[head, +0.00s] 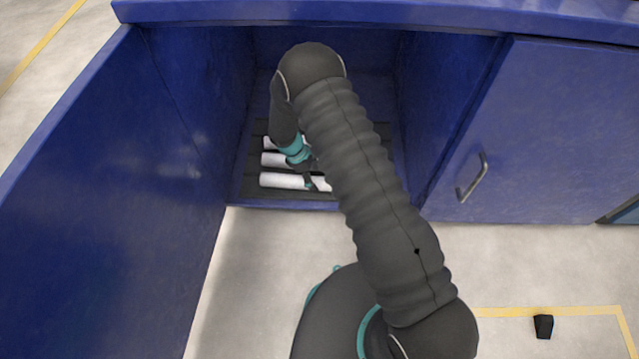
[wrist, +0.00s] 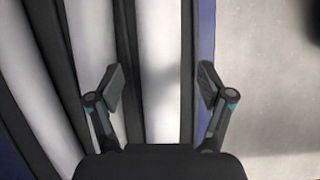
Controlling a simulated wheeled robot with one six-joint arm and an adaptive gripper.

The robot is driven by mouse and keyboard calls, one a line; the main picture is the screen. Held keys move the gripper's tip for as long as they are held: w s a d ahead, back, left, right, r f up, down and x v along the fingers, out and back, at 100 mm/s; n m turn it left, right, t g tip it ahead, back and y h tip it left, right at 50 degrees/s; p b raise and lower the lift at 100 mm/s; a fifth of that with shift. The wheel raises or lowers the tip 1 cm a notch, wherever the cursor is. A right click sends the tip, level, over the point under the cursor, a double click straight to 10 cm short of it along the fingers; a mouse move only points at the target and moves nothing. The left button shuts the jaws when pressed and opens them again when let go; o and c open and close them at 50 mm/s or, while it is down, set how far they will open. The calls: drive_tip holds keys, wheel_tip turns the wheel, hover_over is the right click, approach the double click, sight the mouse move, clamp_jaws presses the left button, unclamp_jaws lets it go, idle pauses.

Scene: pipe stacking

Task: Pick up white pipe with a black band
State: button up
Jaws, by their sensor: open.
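Several white pipes lie side by side on a dark slatted rack inside the blue cabinet. In the head view the nearest white pipe (head: 283,181) lies along the front of the rack, partly hidden by my gripper (head: 312,181). In the wrist view my gripper (wrist: 161,90) is open, with its two fingers on either side of this pipe (wrist: 160,45) and nothing held. Another white pipe (wrist: 92,40) lies to its left in the wrist view. I cannot make out a black band on any pipe; my arm and gripper hide parts of them.
The blue cabinet's left door (head: 110,190) stands open. Its right door (head: 545,130) is shut, with a metal handle (head: 472,178). The cabinet's side walls and top edge close in around my arm. A small black object (head: 543,326) is on the floor at the right.

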sight(317, 180)
drive_tip(key=shift+x, duration=1.6)
drive_tip(key=c, duration=1.4)
drive_tip(key=shift+c, duration=0.3)
drive_tip(key=shift+r, duration=0.2)
